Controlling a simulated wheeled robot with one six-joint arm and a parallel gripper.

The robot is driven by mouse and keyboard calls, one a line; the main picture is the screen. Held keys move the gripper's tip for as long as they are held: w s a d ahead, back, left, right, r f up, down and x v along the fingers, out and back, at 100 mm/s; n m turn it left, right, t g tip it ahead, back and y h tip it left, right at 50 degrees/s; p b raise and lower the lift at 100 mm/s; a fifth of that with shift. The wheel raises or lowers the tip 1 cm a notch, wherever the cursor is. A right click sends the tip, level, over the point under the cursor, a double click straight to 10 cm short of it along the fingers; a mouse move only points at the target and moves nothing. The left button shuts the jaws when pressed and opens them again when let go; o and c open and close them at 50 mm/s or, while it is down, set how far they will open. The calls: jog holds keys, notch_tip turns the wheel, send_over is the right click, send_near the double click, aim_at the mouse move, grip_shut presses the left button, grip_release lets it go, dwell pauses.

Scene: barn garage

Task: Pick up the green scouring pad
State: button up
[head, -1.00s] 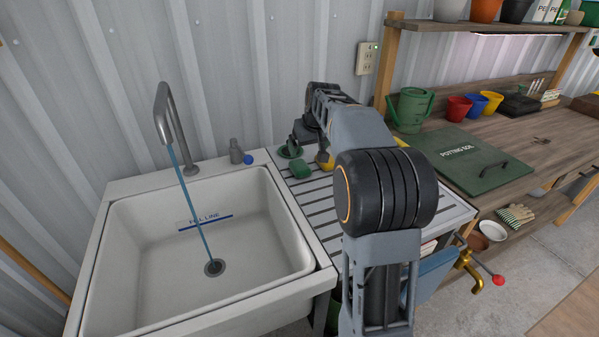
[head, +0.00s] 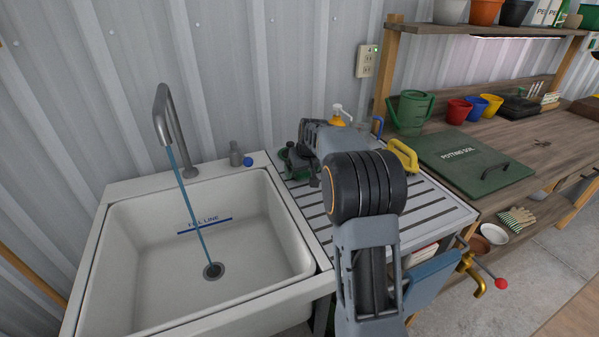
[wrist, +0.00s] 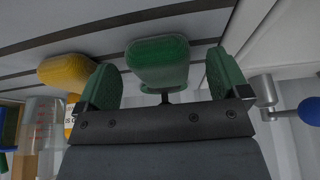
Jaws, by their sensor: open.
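The green scouring pad (wrist: 158,62) lies on the slatted draining board (head: 420,205), beside the sink. In the wrist view it shows between the two green-faced fingers of my gripper (wrist: 165,80), with gaps on both sides. My gripper is open and holds nothing. In the head view my gripper (head: 294,162) is low over the board's back left corner, where my arm and the green fingers make the pad hard to make out. I cannot tell how far the fingertips are above the board.
A yellow block (wrist: 68,72) lies close beside the pad. The sink (head: 200,255), with running tap (head: 170,115), is left; a grey fitting with blue knob (head: 247,161) is near.

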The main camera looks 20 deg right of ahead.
jog(key=shift+w+f, duration=0.15)
jog(key=shift+f, duration=0.2)
jog(key=c, duration=1)
jog(key=shift+r, duration=0.1)
jog(key=shift+r, duration=0.45)
notch_tip(320, 180, up, 2)
jog(key=shift+r, duration=0.1)
jog(key=shift+s+a+r, duration=0.1)
jog(key=shift+s+r, duration=1.55)
jog(key=shift+s, duration=0.7)
jog(key=shift+s+r, duration=1.6)
jog(key=shift+s, duration=0.7)
jog(key=shift+s+a+r, duration=0.1)
jog(key=shift+s+r, duration=1.55)
jog(key=shift+s, duration=0.7)
